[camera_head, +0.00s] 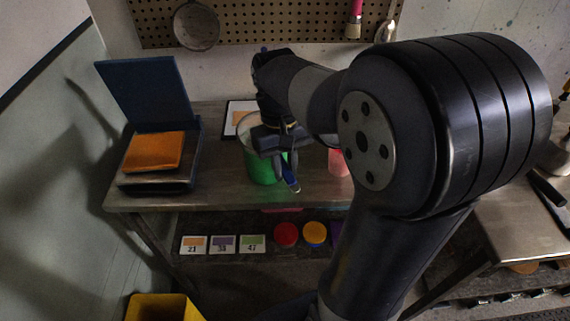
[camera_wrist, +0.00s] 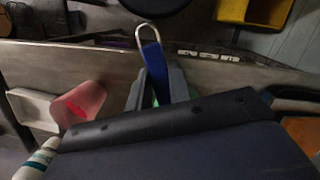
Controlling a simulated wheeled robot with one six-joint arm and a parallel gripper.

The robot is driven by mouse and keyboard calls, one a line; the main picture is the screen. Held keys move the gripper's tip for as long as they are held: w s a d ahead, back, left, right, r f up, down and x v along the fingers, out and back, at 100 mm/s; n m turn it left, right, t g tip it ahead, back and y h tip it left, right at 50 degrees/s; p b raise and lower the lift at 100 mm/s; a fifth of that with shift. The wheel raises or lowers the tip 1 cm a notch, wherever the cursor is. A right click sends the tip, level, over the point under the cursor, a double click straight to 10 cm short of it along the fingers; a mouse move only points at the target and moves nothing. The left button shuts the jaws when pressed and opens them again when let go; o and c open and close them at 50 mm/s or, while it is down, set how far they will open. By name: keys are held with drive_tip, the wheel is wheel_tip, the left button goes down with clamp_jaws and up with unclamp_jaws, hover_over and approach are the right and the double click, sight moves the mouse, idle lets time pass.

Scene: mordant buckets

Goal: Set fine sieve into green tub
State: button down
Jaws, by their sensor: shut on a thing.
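My gripper (camera_head: 284,166) is shut on the blue handle of the fine sieve (camera_head: 292,185). In the wrist view the handle (camera_wrist: 153,62) stands out from between the fingers (camera_wrist: 157,88), with a metal loop at its end. The green tub (camera_head: 266,168) is on the bench, just behind and left of the fingers. A pale round rim shows at the tub's top, partly hidden by my gripper; I cannot tell whether the sieve rests on the tub or is held just above it. Only slivers of green show in the wrist view.
A pink cup (camera_head: 339,163) stands right of the tub. An open blue case (camera_head: 160,187) with an orange block (camera_head: 153,152) is at the left. A framed card (camera_head: 236,108) lies behind. Numbered cards and red and yellow lids are on the lower shelf. A yellow bin (camera_head: 160,308) stands below.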

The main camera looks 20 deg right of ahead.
drive_tip(key=c, duration=2.2)
unclamp_jaws()
drive_tip(key=shift+f, duration=0.1)
drive_tip(key=c, duration=1.2)
unclamp_jaws()
wheel_tip(320, 180, up, 11)
drive_tip(key=w, duration=0.2)
drive_tip(key=shift+p, duration=0.45)
drive_tip(key=shift+a+f, duration=0.1)
drive_tip(key=shift+f, duration=0.05)
drive_tip(key=f, duration=0.3)
drive_tip(key=s+f, duration=0.1)
drive_tip(key=f, duration=0.3)
drive_tip(key=s+f+b, duration=0.1)
drive_tip(key=f, duration=0.2)
drive_tip(key=shift+f, duration=0.35)
drive_tip(key=shift+r, duration=0.3)
